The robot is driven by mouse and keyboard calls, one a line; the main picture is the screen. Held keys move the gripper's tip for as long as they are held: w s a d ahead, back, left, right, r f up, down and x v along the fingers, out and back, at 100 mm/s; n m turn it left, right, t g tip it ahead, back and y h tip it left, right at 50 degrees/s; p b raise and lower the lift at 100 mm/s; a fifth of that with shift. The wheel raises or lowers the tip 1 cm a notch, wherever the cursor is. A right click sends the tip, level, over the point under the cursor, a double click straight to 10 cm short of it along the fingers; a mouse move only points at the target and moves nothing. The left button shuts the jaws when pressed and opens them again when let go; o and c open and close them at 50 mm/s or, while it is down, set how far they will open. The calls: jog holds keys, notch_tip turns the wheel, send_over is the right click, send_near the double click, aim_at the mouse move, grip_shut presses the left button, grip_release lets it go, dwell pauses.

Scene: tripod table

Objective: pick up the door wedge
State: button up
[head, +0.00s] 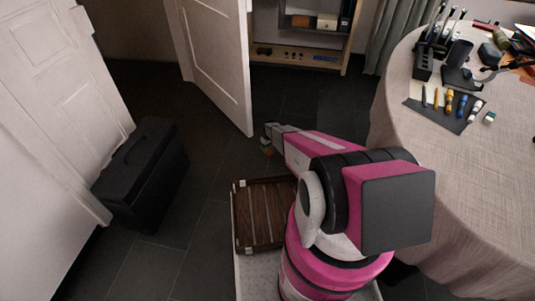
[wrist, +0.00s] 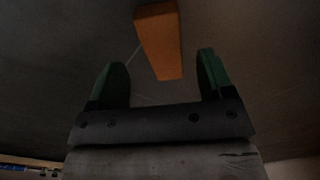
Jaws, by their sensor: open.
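The door wedge is the long orange-brown block (wrist: 158,40) in the wrist view. It lies on the dark floor, with its narrower end toward my gripper. My gripper (wrist: 162,62) is open, its two green fingers apart with nothing held. The wedge's near end shows between the fingertips and the rest reaches beyond them; I cannot tell the height gap. In the head view my gripper (head: 268,142) points down and away over the dark tiles. A small tan patch shows by its fingers, too small to tell surely as the wedge.
A black case (head: 145,178) stands on the floor at left, by a white door. An open white door (head: 215,60) is ahead, beside a shelf (head: 300,59). A cloth-covered round table (head: 440,170) with tools fills the right. Dark floor is clear between case and gripper.

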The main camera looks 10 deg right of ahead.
aim_at(268, 151)
notch_tip(268, 151, down, 4)
jog(key=shift+a+f, duration=0.1)
jog(key=shift+a, duration=0.05)
jog(key=c, duration=1)
jog(key=shift+c, duration=0.2)
jog(key=shift+r, duration=0.2)
